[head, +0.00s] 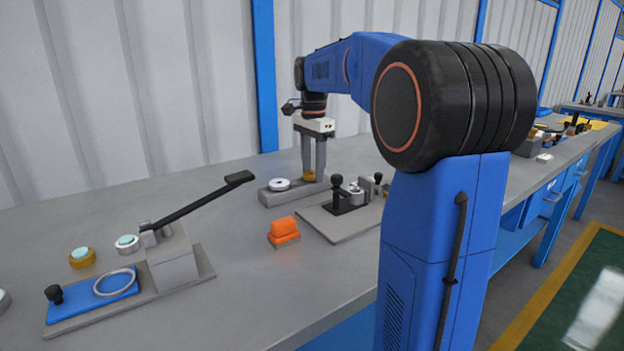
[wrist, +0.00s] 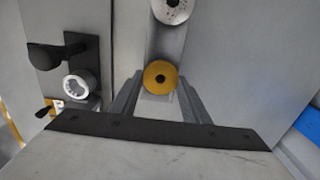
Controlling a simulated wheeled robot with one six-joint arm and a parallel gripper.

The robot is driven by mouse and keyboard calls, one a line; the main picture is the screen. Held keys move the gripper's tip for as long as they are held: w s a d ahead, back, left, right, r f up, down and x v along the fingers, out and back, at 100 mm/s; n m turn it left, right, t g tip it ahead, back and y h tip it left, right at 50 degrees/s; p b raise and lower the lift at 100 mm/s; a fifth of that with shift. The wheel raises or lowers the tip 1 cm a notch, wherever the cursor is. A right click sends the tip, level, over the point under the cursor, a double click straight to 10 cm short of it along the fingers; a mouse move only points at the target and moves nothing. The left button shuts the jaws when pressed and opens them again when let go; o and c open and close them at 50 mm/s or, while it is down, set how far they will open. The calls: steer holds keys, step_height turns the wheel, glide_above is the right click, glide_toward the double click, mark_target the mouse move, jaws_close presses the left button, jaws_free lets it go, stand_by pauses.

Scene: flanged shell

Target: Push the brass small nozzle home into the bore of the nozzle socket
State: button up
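The brass small nozzle (head: 308,177) is at the right end of a grey block.
The grey block (head: 275,197) carries a white disc (head: 279,184). The black clamp (head: 339,194) stands on a grey plate (head: 350,224) to the right. An orange block (head: 284,231) sits in front. A lever press (head: 172,260) stands at the left. Bare bench separates them.

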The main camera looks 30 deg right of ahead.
steer(key=c, duration=0.5)
steer(key=shift+o, duration=0.2)
